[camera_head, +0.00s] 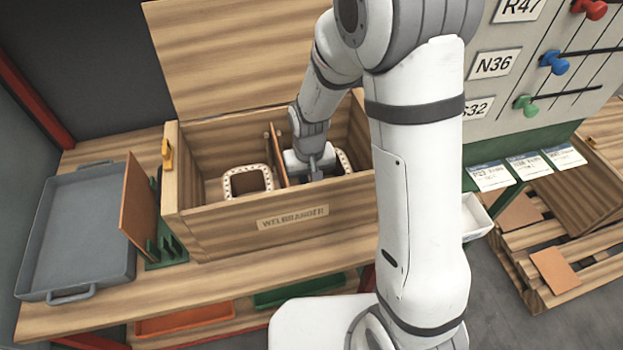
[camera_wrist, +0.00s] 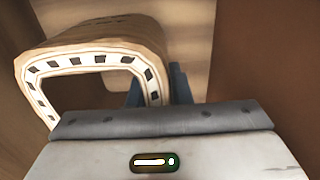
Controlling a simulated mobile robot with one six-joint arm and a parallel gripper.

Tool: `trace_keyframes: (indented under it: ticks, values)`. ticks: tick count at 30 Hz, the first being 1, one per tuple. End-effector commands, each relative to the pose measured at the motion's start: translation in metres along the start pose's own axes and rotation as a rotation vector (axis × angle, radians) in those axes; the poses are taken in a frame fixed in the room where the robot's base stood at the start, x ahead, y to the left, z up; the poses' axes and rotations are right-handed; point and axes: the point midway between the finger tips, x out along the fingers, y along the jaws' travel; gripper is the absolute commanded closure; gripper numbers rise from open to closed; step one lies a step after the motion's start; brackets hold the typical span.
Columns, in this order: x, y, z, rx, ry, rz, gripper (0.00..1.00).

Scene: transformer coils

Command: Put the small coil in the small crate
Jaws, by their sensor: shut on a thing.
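A coil with a pale rim and dark square slots (camera_head: 343,162) stands in the right compartment of an open wooden crate (camera_head: 215,232), mostly hidden by my arm. It fills the upper left of the wrist view (camera_wrist: 100,55). My gripper (camera_head: 315,174) reaches down into that compartment and is shut on the coil's near side wall; blue-grey fingers (camera_wrist: 157,92) show on both sides of it. A second coil (camera_head: 248,181) stands in the left compartment. I cannot tell by size which coil is the small one.
An upright divider (camera_head: 276,150) parts the compartments, close to my gripper. The raised lid (camera_head: 235,50) stands behind. A grey tray (camera_head: 80,230) and an orange board (camera_head: 139,210) are left. Another wooden crate (camera_head: 575,190) is on a pallet at right, partly visible.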

Motion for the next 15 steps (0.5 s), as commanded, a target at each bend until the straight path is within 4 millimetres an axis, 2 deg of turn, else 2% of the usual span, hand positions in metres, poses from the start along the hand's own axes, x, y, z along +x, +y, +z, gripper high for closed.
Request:
trace_keyframes:
  ticks: [7,8,15]
  values:
    - [0.0032,0.0002,-0.0006,0.000,0.002,0.000,1.00]
    - [0.0027,0.0003,-0.0002,0.001,0.001,0.000,0.80]
    - [0.0020,0.0005,-0.0002,0.001,0.001,0.000,0.61]
